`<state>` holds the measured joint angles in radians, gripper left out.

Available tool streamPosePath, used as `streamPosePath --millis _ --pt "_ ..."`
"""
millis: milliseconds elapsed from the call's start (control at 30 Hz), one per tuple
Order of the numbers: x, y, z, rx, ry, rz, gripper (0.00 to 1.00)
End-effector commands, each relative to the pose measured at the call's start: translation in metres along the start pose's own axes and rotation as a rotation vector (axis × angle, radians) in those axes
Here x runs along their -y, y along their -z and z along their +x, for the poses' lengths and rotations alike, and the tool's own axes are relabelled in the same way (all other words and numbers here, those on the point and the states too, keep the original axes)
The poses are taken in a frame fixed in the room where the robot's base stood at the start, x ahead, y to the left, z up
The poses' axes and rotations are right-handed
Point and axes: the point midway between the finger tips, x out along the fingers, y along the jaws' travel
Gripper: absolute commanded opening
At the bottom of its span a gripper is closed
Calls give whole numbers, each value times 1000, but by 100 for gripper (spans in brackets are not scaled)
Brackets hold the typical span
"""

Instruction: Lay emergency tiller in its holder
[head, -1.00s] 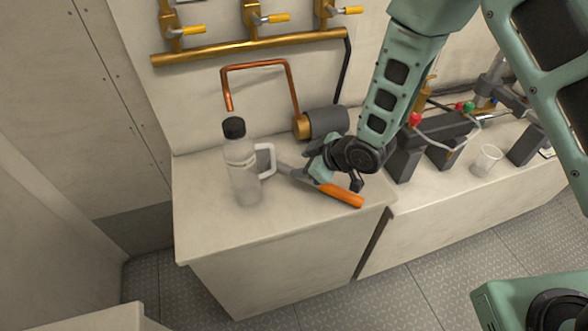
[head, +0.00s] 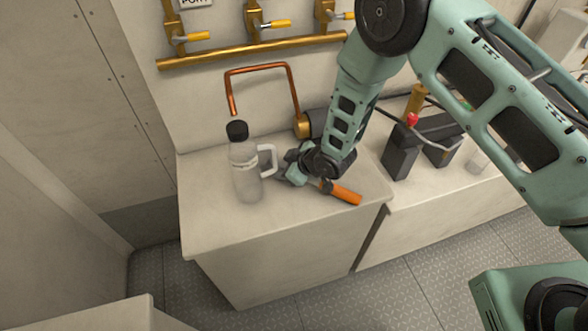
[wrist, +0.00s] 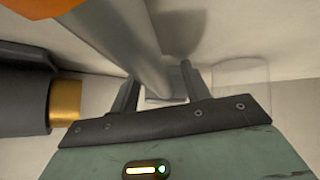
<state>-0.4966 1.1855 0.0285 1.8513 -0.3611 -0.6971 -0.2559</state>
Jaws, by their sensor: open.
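The emergency tiller, a grey bar with an orange grip (head: 345,195), lies on the pale counter, its grip pointing to the front right. In the wrist view its grey shaft (wrist: 130,45) runs down between my fingers, and part of the orange grip shows at the top left. My gripper (wrist: 160,85) is open with a finger on either side of the shaft's far end; I cannot tell whether they touch it. In the head view the gripper and wrist cover most of the shaft. Dark upright blocks (head: 400,150) on the right counter may be the holder; I cannot tell for sure.
A clear bottle (head: 246,180) with a black cap and white handle stands just left of my gripper. A dark cylinder with a brass end (wrist: 65,105) lies close beside it. Copper and brass pipes (head: 255,70) line the wall. The counter's front left is clear.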

Motion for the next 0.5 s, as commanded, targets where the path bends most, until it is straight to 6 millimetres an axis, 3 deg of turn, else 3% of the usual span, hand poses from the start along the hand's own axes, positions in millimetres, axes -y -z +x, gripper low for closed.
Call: streamPosePath --millis 100,267,500 --pt "0 0 0 0 0 0 47" --pt "0 0 0 0 0 0 2" --pt "-1 2 -1 -3 -1 -1 0"
